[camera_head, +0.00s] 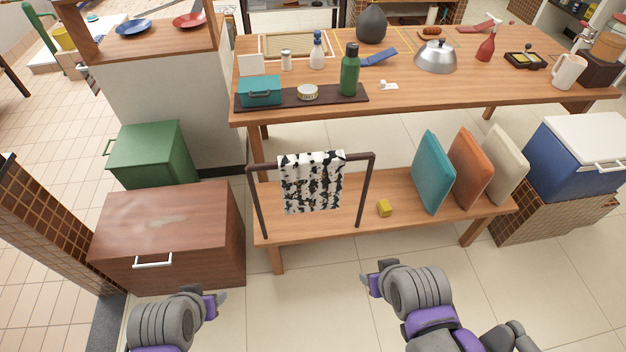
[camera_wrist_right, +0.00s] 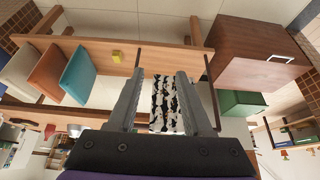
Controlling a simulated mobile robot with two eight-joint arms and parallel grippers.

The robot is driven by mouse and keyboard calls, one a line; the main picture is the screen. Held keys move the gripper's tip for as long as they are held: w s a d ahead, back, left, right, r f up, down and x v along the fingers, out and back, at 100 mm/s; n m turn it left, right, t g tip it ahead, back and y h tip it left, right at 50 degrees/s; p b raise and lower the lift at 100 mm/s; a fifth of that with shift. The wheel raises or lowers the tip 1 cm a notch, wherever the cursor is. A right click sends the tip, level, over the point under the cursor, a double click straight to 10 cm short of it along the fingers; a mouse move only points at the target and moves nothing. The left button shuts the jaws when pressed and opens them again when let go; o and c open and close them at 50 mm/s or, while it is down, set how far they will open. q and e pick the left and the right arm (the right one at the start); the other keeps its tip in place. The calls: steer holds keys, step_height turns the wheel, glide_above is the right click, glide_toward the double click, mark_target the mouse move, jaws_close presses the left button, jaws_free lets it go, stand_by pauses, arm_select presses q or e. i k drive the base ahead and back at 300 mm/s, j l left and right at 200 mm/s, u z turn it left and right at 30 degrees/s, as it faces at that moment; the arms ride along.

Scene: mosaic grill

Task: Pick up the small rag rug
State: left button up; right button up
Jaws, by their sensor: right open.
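A brown chest (camera_head: 170,230) stands left, a blue cooler (camera_head: 575,155) right. The tabletop (camera_head: 440,95) overhangs behind the rack. The floor in front is clear.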

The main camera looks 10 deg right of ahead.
mark_target(313, 181)
steer(key=i+l+u, duration=0.3)
steer(key=l, duration=0.3)
steer(key=i+l+u, duration=0.3)
steer(key=l, duration=0.35)
steer(key=i, duration=0.05)
